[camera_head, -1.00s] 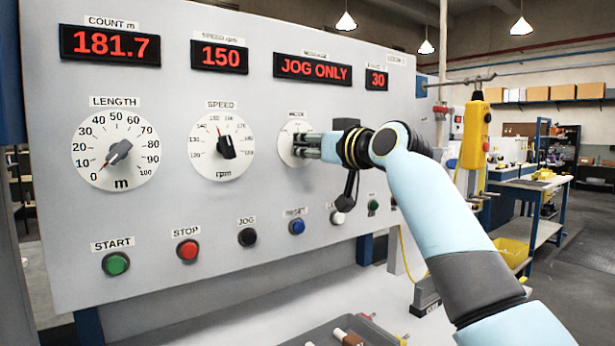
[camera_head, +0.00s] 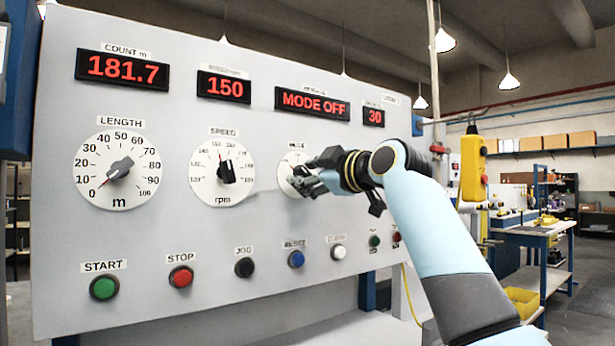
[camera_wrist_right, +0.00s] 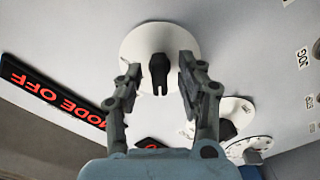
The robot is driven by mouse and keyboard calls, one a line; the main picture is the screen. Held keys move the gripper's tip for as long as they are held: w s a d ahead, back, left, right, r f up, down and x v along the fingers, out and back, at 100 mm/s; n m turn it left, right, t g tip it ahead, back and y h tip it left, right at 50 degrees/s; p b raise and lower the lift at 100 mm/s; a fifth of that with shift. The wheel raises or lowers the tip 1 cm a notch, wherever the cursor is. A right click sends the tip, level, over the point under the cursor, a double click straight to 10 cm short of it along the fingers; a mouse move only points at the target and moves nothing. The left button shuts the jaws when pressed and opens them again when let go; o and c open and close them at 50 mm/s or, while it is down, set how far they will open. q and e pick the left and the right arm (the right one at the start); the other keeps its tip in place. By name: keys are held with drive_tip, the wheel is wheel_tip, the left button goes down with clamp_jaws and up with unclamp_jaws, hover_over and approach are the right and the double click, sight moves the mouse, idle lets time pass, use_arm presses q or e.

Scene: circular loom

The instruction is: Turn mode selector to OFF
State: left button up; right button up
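The mode selector is a black knob (camera_wrist_right: 159,72) on a white round dial (camera_wrist_right: 140,42), seen close up in the wrist view. In the head view its dial (camera_head: 289,165) is partly covered by my right gripper (camera_head: 303,182). The gripper's fingers stand on either side of the knob, with a visible gap on both sides. The gripper is open and holds nothing. The mode display (camera_head: 312,103) reads MODE OFF, and it also shows at the left in the wrist view (camera_wrist_right: 52,94). The knob's pointer against the dial marks cannot be read. My left gripper is not in view.
The speed dial (camera_head: 210,188) and length dial (camera_head: 117,192) are to the left on the same panel. Below is a row of buttons, including green START (camera_head: 104,287) and red STOP (camera_head: 181,277). A yellow pendant (camera_head: 473,165) hangs to the right.

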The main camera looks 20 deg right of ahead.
drive_tip(key=p+v, duration=0.2)
drive_tip(key=v, duration=0.5)
drive_tip(key=shift+r, duration=0.1)
